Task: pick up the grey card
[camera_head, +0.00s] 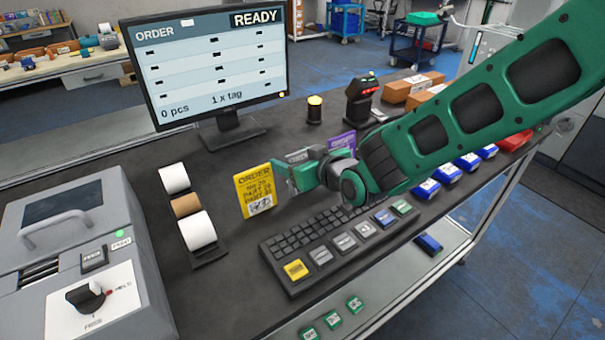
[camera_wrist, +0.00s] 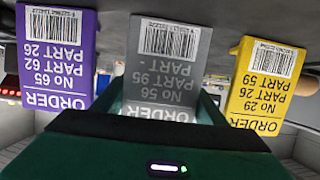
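The grey card (camera_wrist: 165,75) stands in the middle of the wrist view, where its print appears upside down, with a barcode and "No 56, PART 95". Its lower end in that picture is hidden behind my gripper. In the head view only a small strip of the grey card (camera_head: 297,157) shows beside my gripper (camera_head: 302,178). My gripper is right at this card, its green fingers apart on either side of it in the wrist view. I cannot tell whether they touch it.
A yellow card (camera_head: 256,190) stands to the left, and a purple card (camera_head: 343,140) to the right behind my gripper. A keyboard (camera_head: 330,245) lies in front. Paper rolls (camera_head: 186,206) and a monitor (camera_head: 210,65) are at the left and back. A scanner (camera_head: 362,95) stands behind.

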